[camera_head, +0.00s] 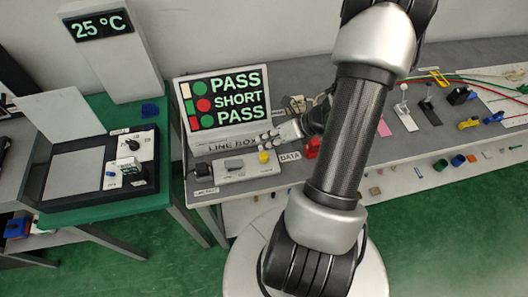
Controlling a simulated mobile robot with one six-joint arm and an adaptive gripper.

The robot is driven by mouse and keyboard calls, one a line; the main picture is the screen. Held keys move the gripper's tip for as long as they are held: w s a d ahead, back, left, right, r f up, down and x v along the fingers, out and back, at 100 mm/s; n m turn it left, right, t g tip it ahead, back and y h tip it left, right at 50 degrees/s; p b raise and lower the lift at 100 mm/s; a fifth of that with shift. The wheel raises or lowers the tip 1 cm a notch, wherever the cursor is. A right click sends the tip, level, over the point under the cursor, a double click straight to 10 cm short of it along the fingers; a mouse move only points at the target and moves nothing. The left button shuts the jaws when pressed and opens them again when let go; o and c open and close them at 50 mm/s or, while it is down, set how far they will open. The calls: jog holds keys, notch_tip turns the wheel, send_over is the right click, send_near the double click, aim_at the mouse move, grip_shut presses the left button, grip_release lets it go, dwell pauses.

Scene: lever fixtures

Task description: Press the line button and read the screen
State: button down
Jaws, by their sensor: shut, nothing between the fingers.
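The screen (224,97) stands at the left of the grey bench and is lit. It reads PASS, SHORT, PASS from top to bottom, with green, red and green dots. The line box (236,170) is a pale panel in front of the screen, with the label LINE BOX behind it. A yellow button (264,157) sits at its right end, and I take it to be the line button. My gripper (268,138) is shut and empty, just behind the yellow button in the picture. I cannot tell whether it touches the panel.
A DATA label (289,156) and a red object (312,148) are to the right. A green table (120,195) with a black tray stands left. My arm hides part of the bench.

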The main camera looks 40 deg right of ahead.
aim_at(265, 153)
jog(key=shift+r+p, duration=1.4)
jog(key=shift+r, duration=0.45)
jog(key=shift+f, duration=0.1)
